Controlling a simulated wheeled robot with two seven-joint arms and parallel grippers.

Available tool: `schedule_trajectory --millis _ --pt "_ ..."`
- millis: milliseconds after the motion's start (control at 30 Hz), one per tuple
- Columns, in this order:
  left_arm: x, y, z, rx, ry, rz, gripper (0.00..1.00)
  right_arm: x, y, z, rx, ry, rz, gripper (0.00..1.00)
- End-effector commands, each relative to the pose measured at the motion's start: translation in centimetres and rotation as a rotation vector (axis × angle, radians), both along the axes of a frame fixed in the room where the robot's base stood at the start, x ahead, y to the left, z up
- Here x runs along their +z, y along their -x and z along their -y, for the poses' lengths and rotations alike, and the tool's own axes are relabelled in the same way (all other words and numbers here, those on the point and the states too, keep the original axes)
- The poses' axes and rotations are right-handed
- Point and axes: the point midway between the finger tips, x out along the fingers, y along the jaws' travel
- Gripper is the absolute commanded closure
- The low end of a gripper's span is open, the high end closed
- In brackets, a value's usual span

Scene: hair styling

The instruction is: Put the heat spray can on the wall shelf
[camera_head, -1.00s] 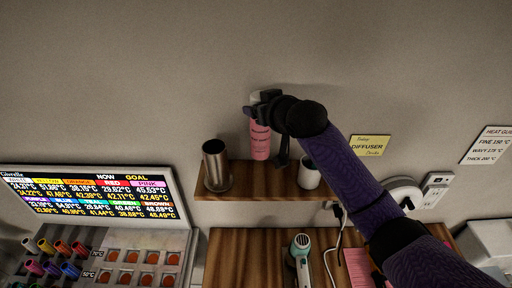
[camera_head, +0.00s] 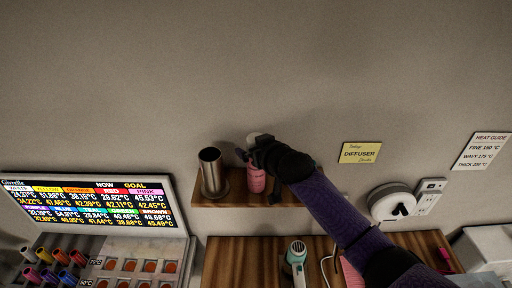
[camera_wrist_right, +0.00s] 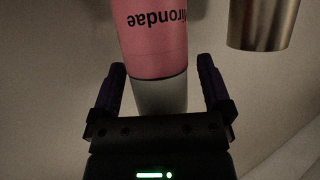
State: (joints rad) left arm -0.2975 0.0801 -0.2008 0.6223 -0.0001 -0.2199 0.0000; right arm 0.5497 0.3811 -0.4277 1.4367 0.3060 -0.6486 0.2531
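The pink heat spray can (camera_head: 256,181) with a pale grey cap stands upright on the wooden wall shelf (camera_head: 285,198), right of a steel cup. My right gripper (camera_head: 257,152) is at the can's upper part. In the right wrist view, the can (camera_wrist_right: 153,40) lies between the fingers of the gripper (camera_wrist_right: 160,72), with a visible gap on each side of its cap, so the fingers look open around it. My arm hides the shelf's right part. My left gripper is not in view.
The steel cup (camera_head: 211,172) stands close left of the can and also shows in the right wrist view (camera_wrist_right: 263,22). A lit temperature display (camera_head: 88,203) is at left. A hair dryer (camera_head: 298,258) lies on the counter below. The wall above is clear.

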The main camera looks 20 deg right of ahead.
Motion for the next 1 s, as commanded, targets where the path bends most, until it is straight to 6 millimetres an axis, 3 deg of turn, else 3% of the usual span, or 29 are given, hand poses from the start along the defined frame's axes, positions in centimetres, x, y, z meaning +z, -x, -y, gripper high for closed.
schedule_trajectory --millis 167,267,600,800,933,1000 --pt "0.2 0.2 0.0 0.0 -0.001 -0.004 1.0 0.4 0.0 0.0 0.0 0.0 0.0 0.0" --pt "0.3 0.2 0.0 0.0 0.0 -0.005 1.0 0.8 1.1 0.3 0.0 0.0 0.0 0.0" --pt "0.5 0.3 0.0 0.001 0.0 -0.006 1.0 3.7 8.4 1.6 0.001 0.002 -0.001 0.0" --pt "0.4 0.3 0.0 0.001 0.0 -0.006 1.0 4.8 10.7 2.1 -0.001 0.001 -0.001 0.0" --pt "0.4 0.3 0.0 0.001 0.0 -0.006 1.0 4.7 10.9 2.2 -0.004 0.0 -0.004 0.0" --pt "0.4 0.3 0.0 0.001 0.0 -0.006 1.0 2.4 10.5 2.9 -0.028 -0.001 -0.046 0.0"
